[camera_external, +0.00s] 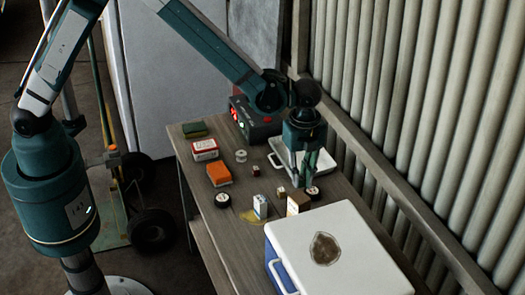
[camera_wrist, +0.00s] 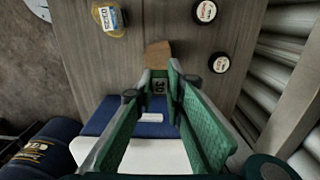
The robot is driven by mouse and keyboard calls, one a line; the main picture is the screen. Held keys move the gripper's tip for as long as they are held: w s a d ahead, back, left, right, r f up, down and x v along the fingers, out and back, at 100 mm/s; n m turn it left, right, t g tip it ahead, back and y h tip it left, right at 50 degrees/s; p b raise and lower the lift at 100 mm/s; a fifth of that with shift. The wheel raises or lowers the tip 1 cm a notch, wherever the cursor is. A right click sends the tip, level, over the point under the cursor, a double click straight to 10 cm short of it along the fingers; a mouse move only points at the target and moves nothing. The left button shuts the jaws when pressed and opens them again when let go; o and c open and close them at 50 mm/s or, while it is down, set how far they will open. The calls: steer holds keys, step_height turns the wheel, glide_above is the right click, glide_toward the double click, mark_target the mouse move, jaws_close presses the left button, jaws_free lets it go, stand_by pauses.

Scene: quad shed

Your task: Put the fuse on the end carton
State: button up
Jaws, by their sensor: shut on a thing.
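My gripper (camera_wrist: 160,78) points down with its green fingers shut on the fuse (camera_wrist: 159,85), a small piece marked "30" between the fingertips. A brown carton (camera_wrist: 157,54) lies just past the fingertips in the wrist view; I cannot tell whether the fuse touches it. In the external view my gripper (camera_external: 301,182) is just above and behind this brown carton (camera_external: 298,203), and the fuse cannot be made out. A white and blue carton (camera_external: 260,206) stands to its left; it also shows in the wrist view (camera_wrist: 108,18).
A white-lidded blue cooler (camera_external: 370,245) stands close in front. Round black-rimmed caps (camera_external: 312,193) sit beside the brown carton. A white tray (camera_external: 318,163) is behind my gripper. An orange box (camera_external: 219,174) and a spool (camera_external: 241,156) lie left. A corrugated wall (camera_external: 410,110) bounds the right.

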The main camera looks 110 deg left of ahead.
mark_target(300, 197)
steer(key=shift+f, duration=0.45)
steer(key=shift+f, duration=1.85)
steer(key=shift+f, duration=0.15)
steer(key=o, duration=0.7)
steer(key=shift+r, duration=6.15)
